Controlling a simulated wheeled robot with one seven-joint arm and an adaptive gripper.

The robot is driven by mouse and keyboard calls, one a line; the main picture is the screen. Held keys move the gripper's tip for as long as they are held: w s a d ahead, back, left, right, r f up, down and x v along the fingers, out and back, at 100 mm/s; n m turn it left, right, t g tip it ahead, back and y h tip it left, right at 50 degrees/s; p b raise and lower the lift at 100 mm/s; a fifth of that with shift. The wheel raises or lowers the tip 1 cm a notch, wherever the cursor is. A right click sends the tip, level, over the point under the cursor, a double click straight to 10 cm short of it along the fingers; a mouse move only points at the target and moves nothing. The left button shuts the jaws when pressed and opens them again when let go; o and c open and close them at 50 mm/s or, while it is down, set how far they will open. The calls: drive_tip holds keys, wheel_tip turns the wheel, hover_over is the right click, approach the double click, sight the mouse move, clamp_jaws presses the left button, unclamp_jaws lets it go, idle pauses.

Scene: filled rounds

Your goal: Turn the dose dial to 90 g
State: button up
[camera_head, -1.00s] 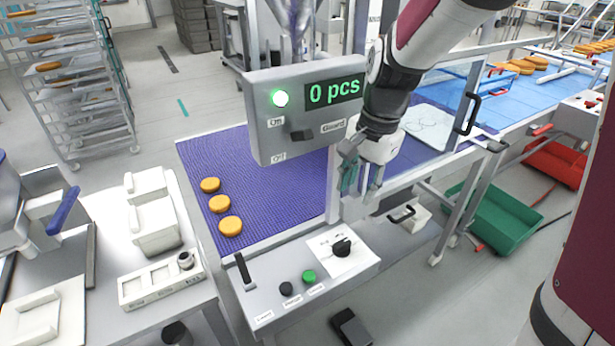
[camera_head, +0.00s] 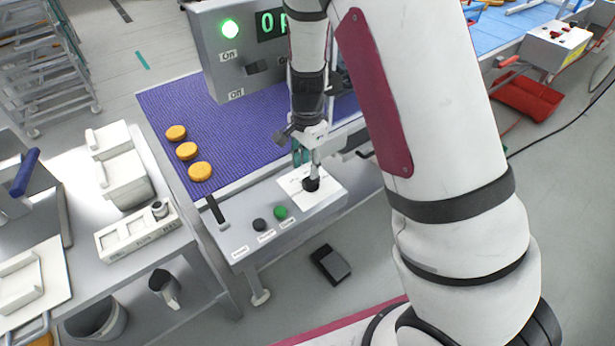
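The dose dial (camera_head: 311,184) is a black knob on a white plate (camera_head: 324,195) at the right end of the grey control panel (camera_head: 240,235). My gripper (camera_head: 308,160) points down just above the dial, with its fingertips close to the knob or at it. I cannot tell whether the fingers touch the dial or how far apart they are. The scale marks on the plate are too small to read, and the arm partly hides the upper part of the plate.
The panel also has a green button (camera_head: 280,212), a black button (camera_head: 259,224) and a black lever (camera_head: 215,209). A grey display box (camera_head: 215,60) with a lit green lamp stands behind. Three filled rounds (camera_head: 187,151) lie on the purple belt (camera_head: 235,140). A black pedal (camera_head: 330,264) is on the floor.

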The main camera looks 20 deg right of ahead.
sight(307, 179)
drive_tip(key=shift+f, duration=2.75)
drive_tip(key=shift+c, duration=0.6)
clamp_jaws()
